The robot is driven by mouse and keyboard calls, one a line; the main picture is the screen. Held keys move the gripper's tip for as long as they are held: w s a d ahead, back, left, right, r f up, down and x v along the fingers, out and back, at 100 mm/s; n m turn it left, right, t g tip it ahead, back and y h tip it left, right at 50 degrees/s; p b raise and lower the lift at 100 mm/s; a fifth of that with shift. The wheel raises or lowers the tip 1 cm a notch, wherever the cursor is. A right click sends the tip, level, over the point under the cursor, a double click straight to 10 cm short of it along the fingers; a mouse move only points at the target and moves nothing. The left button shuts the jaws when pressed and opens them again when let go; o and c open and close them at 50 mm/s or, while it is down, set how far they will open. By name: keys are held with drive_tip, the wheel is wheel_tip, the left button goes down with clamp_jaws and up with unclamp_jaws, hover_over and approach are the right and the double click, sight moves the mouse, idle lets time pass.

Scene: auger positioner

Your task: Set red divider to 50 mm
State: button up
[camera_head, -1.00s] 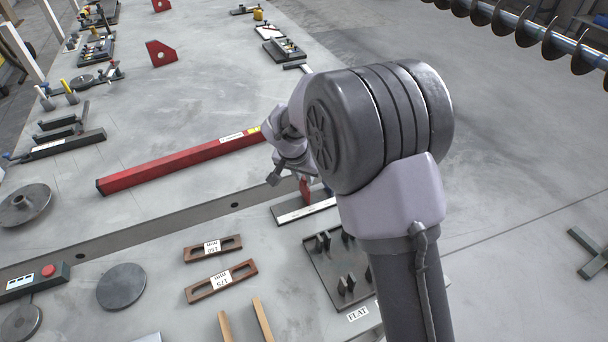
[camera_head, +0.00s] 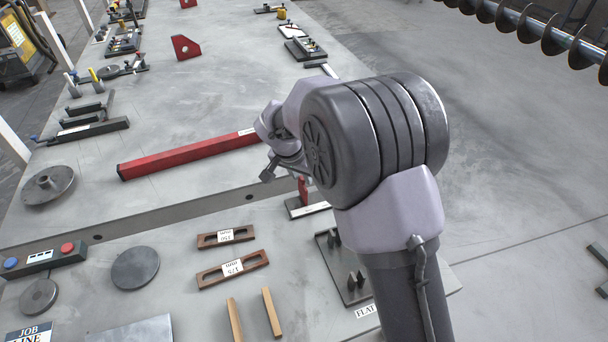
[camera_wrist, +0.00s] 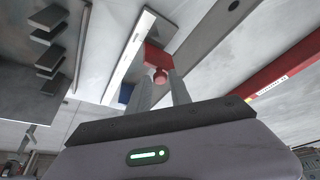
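The red divider (camera_head: 303,187) stands on a dark rail with a white scale strip (camera_head: 310,208), partly hidden behind my arm in the head view. The wrist view shows the divider's red block (camera_wrist: 158,56) with a round red knob (camera_wrist: 160,76) facing me. The white strip (camera_wrist: 128,58) runs beside it; its marks are too small to read. My gripper (camera_wrist: 161,80) has its two fingers apart, one on each side of the knob. I cannot tell whether they touch it. A blue piece (camera_wrist: 125,92) sits by the rail, left of the fingers.
A long red bar (camera_head: 185,157) lies left of the rail. A dark plate with upright black blocks (camera_head: 345,285) is close to my arm. Slotted wooden pieces (camera_head: 232,268) and a grey disc (camera_head: 135,268) lie in front.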

drive_tip(key=shift+o, duration=1.1)
drive_tip(key=p+v, duration=0.6)
drive_tip(key=v, duration=1.1)
drive_tip(key=shift+s, duration=0.15)
drive_tip(key=shift+r, duration=0.15)
drive_tip(key=s+d+r+y, duration=0.2)
drive_tip(key=s+d+r, duration=0.7)
drive_tip(key=s+d, duration=0.5)
drive_tip(key=s+d+f+t+y, duration=0.1)
drive_tip(key=s+d, duration=0.1)
drive_tip(key=s, duration=1)
drive_tip(key=shift+t+y, duration=0.3)
drive_tip(key=shift+t, duration=0.1)
